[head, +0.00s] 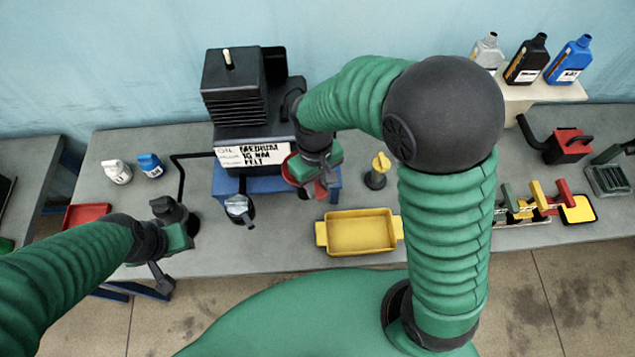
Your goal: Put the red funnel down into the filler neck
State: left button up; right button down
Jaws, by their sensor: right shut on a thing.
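My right gripper (317,183) points down in front of the machine's right side and is shut on the red funnel (291,169). Only parts of the funnel's red rim and body show around the gripper. The dark machine (235,95) has a white label and stands on a blue base. I cannot make out the filler neck; the gripper and funnel may cover it, so I cannot tell whether the funnel touches it. My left gripper (160,280) hangs near the table's front edge at left, away from the funnel. Its jaw opening is unclear.
A yellow tray (360,232) lies right of the machine, with a yellow-topped black item (378,170) behind it. A silver-topped dark part (239,208) stands in front of the machine. Small white (117,171) and blue (151,165) bottles stand left. Several tools lie right.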

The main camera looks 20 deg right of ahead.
jog(key=c, duration=1.1)
grip_release()
jog(key=shift+o, duration=0.2)
jog(key=shift+w+r, duration=0.15)
jog(key=shift+r, duration=0.15)
notch_tip(320, 180, up, 16)
jog(key=w+b, duration=0.1)
jog(key=b, duration=0.1)
jog(key=shift+w+b, duration=0.15)
jog(key=shift+b, duration=0.15)
